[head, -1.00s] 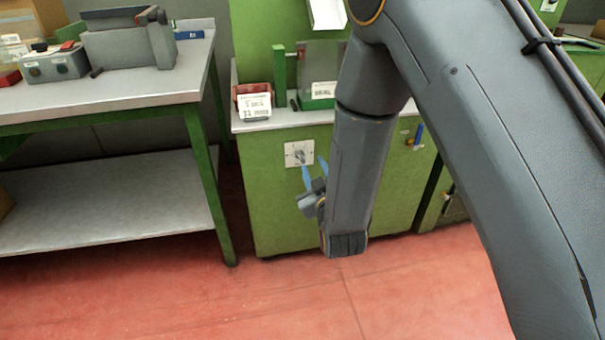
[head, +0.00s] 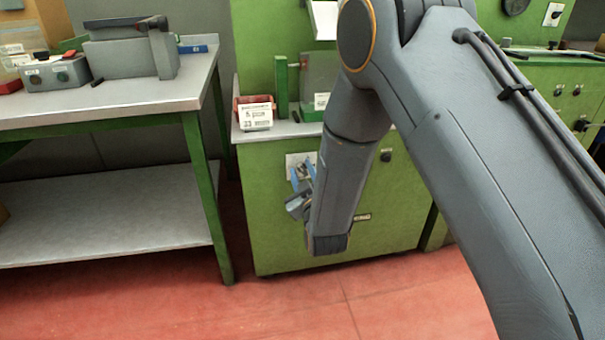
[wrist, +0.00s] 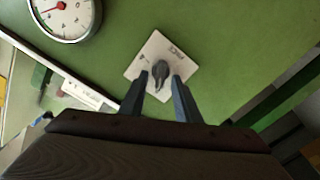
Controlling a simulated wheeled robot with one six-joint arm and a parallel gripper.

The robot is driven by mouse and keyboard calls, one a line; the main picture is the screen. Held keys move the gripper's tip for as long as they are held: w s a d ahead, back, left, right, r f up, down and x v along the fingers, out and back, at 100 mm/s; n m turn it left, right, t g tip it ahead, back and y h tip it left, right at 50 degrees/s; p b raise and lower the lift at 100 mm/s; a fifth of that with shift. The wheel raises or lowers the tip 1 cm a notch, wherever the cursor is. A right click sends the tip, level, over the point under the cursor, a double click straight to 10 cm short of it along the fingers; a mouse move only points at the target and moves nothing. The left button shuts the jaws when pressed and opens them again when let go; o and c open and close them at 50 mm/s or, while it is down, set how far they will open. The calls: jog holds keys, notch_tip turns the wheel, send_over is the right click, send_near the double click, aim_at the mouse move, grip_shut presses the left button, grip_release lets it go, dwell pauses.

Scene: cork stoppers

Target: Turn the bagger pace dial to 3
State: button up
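The bagger pace dial is a dark grey knob (wrist: 160,71) on a square pale plate (wrist: 150,54), set on the front of the green cabinet. The small print on the plate is too blurred to read, so I cannot tell its setting. In the head view the plate (head: 291,160) is partly covered by my fingers. My gripper (wrist: 160,75) is open, one finger either side of the knob as the wrist view sees it. I cannot tell whether the fingers touch the knob. In the head view my gripper (head: 303,166) is right at the plate.
A round gauge (wrist: 66,14) shows at the wrist view's top left. A red bin with a white label (head: 255,115) stands on the cabinet top. A workbench (head: 120,102) is at the left. Red floor (head: 290,305) is clear in front.

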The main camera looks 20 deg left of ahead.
jog(key=c, duration=0.7)
jog(key=shift+c, duration=0.2)
jog(key=m+p, duration=0.1)
jog(key=m, duration=0.1)
jog(key=m+p, duration=0.1)
jog(key=m, duration=0.1)
jog(key=m+p, duration=0.1)
jog(key=m, duration=0.1)
jog(key=shift+w+d+r, duration=0.1)
jog(key=shift+d, duration=0.15)
jog(key=m+p, duration=0.1)
jog(key=m, duration=0.1)
jog(key=m+p, duration=0.1)
jog(key=m, duration=0.2)
jog(key=shift+w+d+m, duration=0.1)
jog(key=shift+d+m, duration=0.1)
jog(key=shift+m, duration=0.1)
jog(key=shift+f, duration=0.2)
jog(key=o, duration=0.7)
